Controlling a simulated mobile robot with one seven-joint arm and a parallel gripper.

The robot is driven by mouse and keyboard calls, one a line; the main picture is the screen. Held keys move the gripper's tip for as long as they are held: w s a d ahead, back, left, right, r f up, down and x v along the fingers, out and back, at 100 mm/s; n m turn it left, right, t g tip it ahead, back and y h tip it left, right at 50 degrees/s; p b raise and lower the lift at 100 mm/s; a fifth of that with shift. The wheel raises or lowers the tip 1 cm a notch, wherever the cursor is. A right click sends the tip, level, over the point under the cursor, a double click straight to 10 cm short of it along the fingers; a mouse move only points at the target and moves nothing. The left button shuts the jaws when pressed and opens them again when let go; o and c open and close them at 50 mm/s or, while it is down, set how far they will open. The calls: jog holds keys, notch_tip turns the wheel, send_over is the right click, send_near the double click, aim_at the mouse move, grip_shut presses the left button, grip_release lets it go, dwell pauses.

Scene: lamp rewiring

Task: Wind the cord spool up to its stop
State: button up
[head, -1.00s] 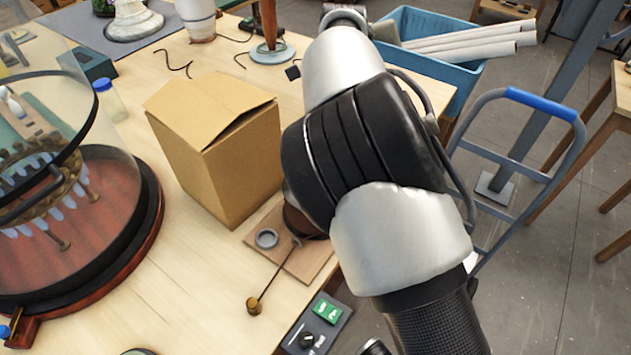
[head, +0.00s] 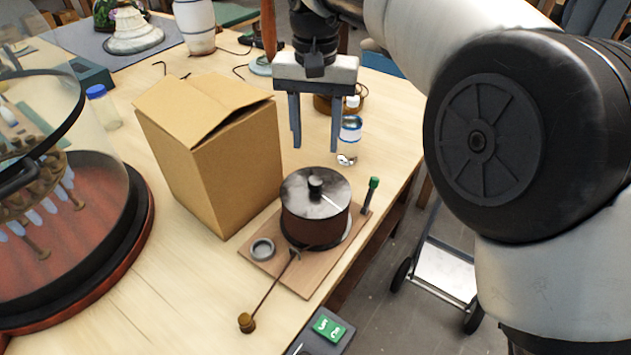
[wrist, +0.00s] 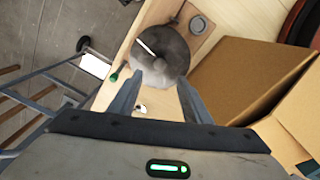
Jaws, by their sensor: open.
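A round brown drum with a grey top, which looks like the cord spool (head: 305,228), sits on a small wooden board (head: 303,282). Its top has a dark central knob (head: 316,186) and a white line pointing toward the right front. A green-tipped post (head: 370,192) stands at the board's right edge. My gripper (head: 316,148) is open and empty, fingers down, above and behind the spool, not touching it. In the wrist view the spool top (wrist: 160,58) lies beyond the open fingers, with the green tip (wrist: 114,77) to the left.
A cardboard box (head: 225,165) stands close left of the spool. A small jar (head: 350,140) is behind, near the right finger. A grey ring (head: 262,248) and a brass-ended rod (head: 268,295) are in front. The table's right edge is close to the board.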

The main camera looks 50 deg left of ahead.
aim_at(316, 181)
notch_tip(316, 181, down, 11)
jog(key=shift+f+b, duration=0.15)
jog(key=shift+b, duration=0.6)
grip_shut()
